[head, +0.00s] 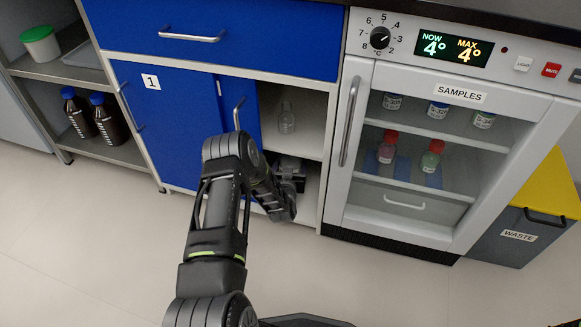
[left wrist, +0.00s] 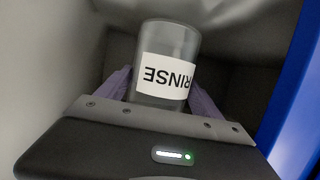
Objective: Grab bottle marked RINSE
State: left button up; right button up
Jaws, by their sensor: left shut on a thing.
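The bottle marked RINSE (left wrist: 166,42) is a clear container with a white label, which reads upside down in the left wrist view. My left gripper (left wrist: 160,88) is shut on it, with one purple finger on each side. In the head view my left gripper (head: 291,177) is inside the lower compartment of the open blue cabinet, mostly hidden behind my own arm. The held bottle cannot be made out clearly there. My right gripper is not in view.
A clear bottle (head: 286,119) stands on the shelf above my gripper. The blue sliding door (head: 190,125) borders the opening on the left, and the SAMPLES fridge (head: 345,200) on the right. Two brown bottles (head: 105,120) stand far left. A WASTE bin (head: 515,245) is far right. The floor in front is clear.

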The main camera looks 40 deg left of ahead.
pick_arm(q)
jog(key=s+d+p, duration=0.2)
jog(key=s+d, duration=0.2)
jog(key=s, duration=0.3)
jog(key=s+d+p, duration=0.3)
jog(key=s+d, duration=0.2)
jog(key=s, duration=0.3)
jog(key=shift+f, duration=0.15)
